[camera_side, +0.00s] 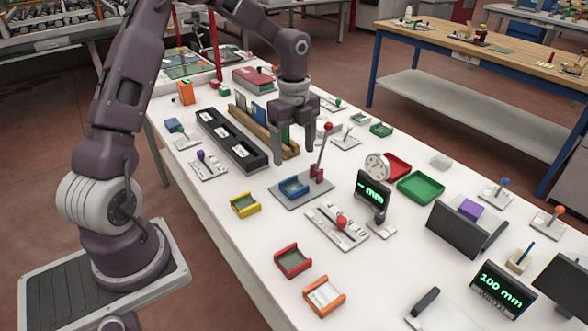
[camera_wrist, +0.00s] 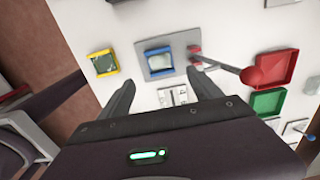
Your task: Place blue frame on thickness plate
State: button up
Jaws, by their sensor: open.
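The blue frame (camera_side: 293,187) lies on a grey plate (camera_side: 318,186) that carries a lever with a red knob. The wrist view also shows the blue frame (camera_wrist: 159,53), flat on the grey plate (camera_wrist: 154,35), with a pale piece inside it. My gripper (camera_side: 294,156) is open and empty, pointing down and raised above the table near the plate. In the wrist view its fingertips (camera_wrist: 164,90) are spread wide, with the blue frame beyond them and apart from them. A display reading "– mm" (camera_side: 371,194) stands right of the plate.
The upright lever (camera_side: 323,150) rises close to my gripper's right. A yellow frame (camera_side: 245,205) lies to the left, with a red frame (camera_side: 293,260) and an orange frame (camera_side: 325,297) in front. A black slotted rack (camera_side: 230,140) is behind. White table is clear between the yellow and red frames.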

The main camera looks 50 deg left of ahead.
jog(key=s+d+r+n+t+y, duration=0.1)
jog(key=s+d+r+n, duration=0.3)
jog(key=s+r, duration=0.25)
jog(key=s+d+r+n+t+y, duration=0.1)
jog(key=s+d+r+n, duration=0.4)
jog(key=r, duration=0.3)
jog(key=s+d+r+n+t+h, duration=0.1)
jog(key=s+d+n+t+h, duration=0.1)
jog(key=s+n, duration=0.7)
jog(key=s+d+t, duration=0.1)
jog(key=s+d, duration=0.1)
jog(key=s, duration=0.2)
jog(key=shift+s+t, duration=0.2)
jog(key=shift+t, duration=0.1)
